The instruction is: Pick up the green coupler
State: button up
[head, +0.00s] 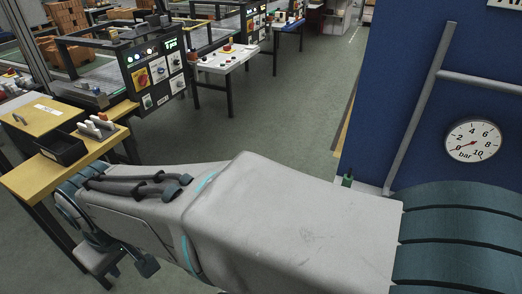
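A small dark green piece (347,180), which looks like the green coupler, stands upright on a pale ledge at the foot of the blue panel, right of centre. It shows just above the edge of my arm, which may hide its lower part. My arm stretches across the lower picture from right to left. My gripper (122,263) is at the lower left, far from the green piece. Its two dark fingertips are apart, and I see nothing between them.
A wooden bench (40,185) with a black tray (62,149) stands left, close to my gripper. A control box (154,70) and a white table (226,59) stand behind. A blue panel (405,60) with a grey pipe (425,95) and pressure gauge (473,141) rises right. Grey floor lies between.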

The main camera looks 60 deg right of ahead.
aim_at(348, 178)
jog(key=u, duration=0.05)
jog(key=i, duration=0.85)
jog(key=z, duration=3.45)
jog(key=i, duration=0.5)
jog(key=z, duration=0.15)
